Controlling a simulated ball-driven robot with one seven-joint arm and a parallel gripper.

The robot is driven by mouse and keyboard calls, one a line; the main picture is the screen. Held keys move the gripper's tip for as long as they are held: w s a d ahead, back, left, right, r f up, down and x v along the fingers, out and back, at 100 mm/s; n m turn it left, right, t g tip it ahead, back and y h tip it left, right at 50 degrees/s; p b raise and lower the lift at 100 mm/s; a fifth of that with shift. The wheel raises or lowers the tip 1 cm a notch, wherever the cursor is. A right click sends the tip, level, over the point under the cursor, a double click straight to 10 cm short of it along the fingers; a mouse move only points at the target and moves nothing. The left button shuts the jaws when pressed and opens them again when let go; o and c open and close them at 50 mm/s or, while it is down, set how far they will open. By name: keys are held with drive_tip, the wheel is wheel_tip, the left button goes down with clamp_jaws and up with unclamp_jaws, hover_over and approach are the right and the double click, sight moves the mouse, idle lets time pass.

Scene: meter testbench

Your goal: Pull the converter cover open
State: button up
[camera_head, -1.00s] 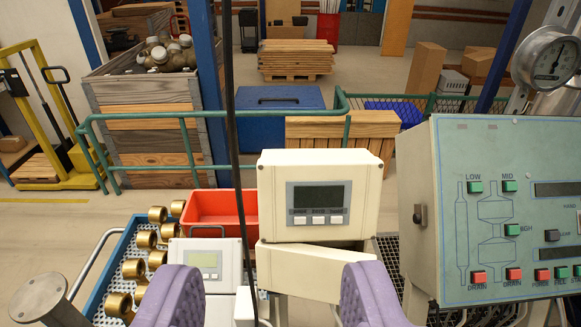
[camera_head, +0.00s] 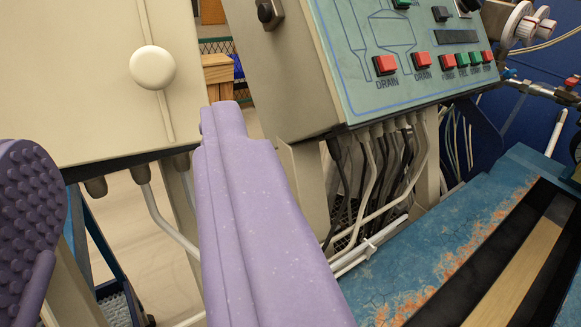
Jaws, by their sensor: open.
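A cream converter cover (camera_head: 75,95) fills the upper left of the view. A round white knob (camera_head: 152,67) sits on its face, beside a thin vertical seam near its right edge. My gripper (camera_head: 127,135) is open, with one purple finger at the far left and the other right of the knob. The knob lies above and between the fingertips in the picture, with nothing held. The right finger overlaps the view just right of the cover's edge; I cannot tell whether it touches. The display part of the converter is out of view.
A green control panel (camera_head: 430,50) with red and green buttons stands close on the right. Cables (camera_head: 380,170) hang below it and below the cover. A blue worn bench (camera_head: 400,285) with a dark slot fills the lower right.

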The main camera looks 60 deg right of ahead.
sight(151, 73)
drive_tip(key=b+x, duration=0.1)
drive_tip(key=x, duration=0.6)
drive_tip(key=shift+w+d, duration=0.2)
drive_tip(key=shift+d, duration=0.05)
drive_tip(key=shift+c, duration=0.5)
clamp_jaws()
